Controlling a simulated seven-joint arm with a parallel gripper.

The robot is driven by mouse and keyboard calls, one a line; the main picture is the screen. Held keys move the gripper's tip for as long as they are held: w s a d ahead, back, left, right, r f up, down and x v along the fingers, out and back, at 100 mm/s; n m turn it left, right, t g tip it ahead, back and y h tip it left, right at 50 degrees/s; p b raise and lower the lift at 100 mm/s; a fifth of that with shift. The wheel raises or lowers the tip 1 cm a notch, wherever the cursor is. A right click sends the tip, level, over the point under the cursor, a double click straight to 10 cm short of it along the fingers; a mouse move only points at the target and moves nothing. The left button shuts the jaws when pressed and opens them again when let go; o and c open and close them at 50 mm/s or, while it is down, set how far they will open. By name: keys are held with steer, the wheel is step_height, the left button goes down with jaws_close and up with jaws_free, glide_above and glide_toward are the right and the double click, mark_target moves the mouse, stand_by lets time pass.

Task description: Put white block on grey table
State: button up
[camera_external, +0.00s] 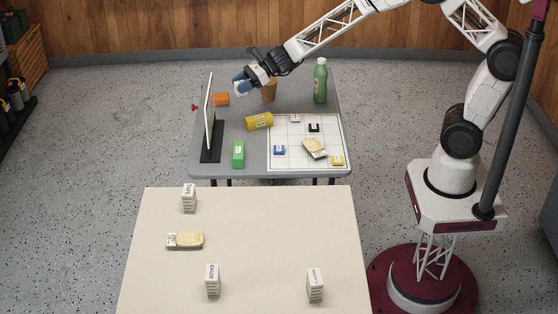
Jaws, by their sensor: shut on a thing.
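The grey table (257,158) stands at the back, beyond the cream table. My gripper (241,86) is over its far left part, near the top of the upright white panel. Its blue-tipped fingers are shut on a small whitish thing, which looks like the white block (239,91). The fingers hide much of it. It appears to be held above the tabletop, though its exact height is hard to tell. Another small whitish piece (295,118) lies on the white gridded board.
Near my gripper are the upright panel (209,105), an orange block (221,99), a brown cup (269,92) and a yellow block (259,121). A green bottle (320,82) stands at right. A green block (238,154) and gridded board (300,163) are in front.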

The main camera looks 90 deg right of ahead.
mark_target(234, 121)
steer(key=s+d+f, duration=0.2)
steer(key=s+f, duration=0.1)
steer(key=f, duration=0.2)
steer(key=s+d+f, duration=0.2)
steer(key=s+f, duration=0.2)
steer(key=f, duration=0.1)
steer(key=s+d+f, duration=0.3)
steer(key=f, duration=0.2)
steer(key=shift+s+f, duration=0.25)
steer(key=shift+s, duration=0.05)
steer(key=w+d, duration=0.2)
steer(key=w, duration=0.3)
steer(key=w+d+f, duration=0.1)
steer(key=w+d, duration=0.1)
steer(key=w, duration=0.3)
steer(key=w+d, duration=0.2)
steer(key=w, duration=0.3)
steer(key=shift+f, duration=0.3)
steer(key=shift+c, duration=0.4)
steer(key=shift+f, duration=1.7)
steer(key=shift+f, duration=0.15)
steer(key=o, duration=1)
steer(key=shift+o, duration=0.2)
